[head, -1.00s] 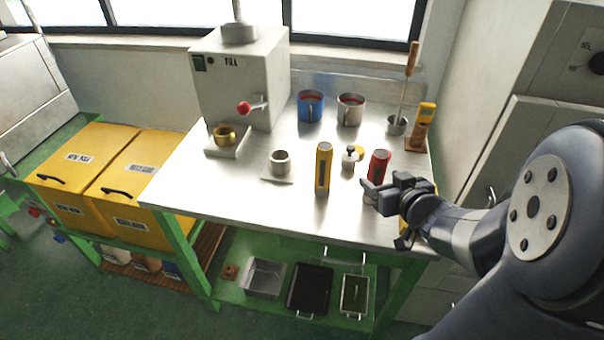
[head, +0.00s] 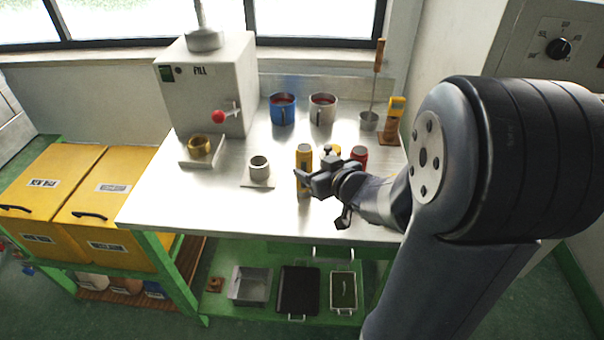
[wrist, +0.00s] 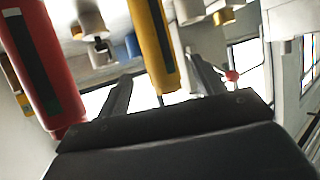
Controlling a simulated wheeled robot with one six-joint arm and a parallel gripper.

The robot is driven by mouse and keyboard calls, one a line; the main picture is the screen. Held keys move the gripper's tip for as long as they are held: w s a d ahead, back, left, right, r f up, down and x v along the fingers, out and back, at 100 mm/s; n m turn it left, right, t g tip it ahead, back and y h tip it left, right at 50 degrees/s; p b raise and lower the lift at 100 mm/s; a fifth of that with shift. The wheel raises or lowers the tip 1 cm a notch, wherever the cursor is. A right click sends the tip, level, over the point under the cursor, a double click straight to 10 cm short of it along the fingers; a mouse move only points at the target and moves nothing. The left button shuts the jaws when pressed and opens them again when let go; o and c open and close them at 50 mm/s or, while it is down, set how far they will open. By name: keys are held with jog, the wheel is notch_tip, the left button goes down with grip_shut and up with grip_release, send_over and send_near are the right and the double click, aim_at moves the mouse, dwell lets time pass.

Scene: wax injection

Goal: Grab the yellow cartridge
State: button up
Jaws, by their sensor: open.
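The yellow cartridge (head: 303,158) stands upright near the front of the steel table, its lower part overlapped by my gripper in the head view. My gripper (head: 301,183) is open, its fingers at the cartridge's lower part. In the wrist view the yellow cartridge (wrist: 153,45) has a dark stripe and appears between the two fingers of my gripper (wrist: 163,88). I cannot tell whether either finger touches it. The red cartridge (head: 358,155) stands to the right, partly behind my arm; in the wrist view it appears large at left (wrist: 42,60).
A small pot with a knob (head: 327,152) stands just behind my gripper. A grey cup (head: 259,168) is to the left. The FILL machine (head: 210,85) and blue mug (head: 282,108) and steel mug (head: 322,108) stand farther back. The table front between cup and gripper is clear.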

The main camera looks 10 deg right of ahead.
aim_at(301, 161)
jog(key=shift+b+x, duration=0.45)
jog(key=shift+x, duration=3.5)
jog(key=shift+s+f, duration=0.1)
jog(key=shift+c, duration=0.4)
jog(key=c, duration=1.1)
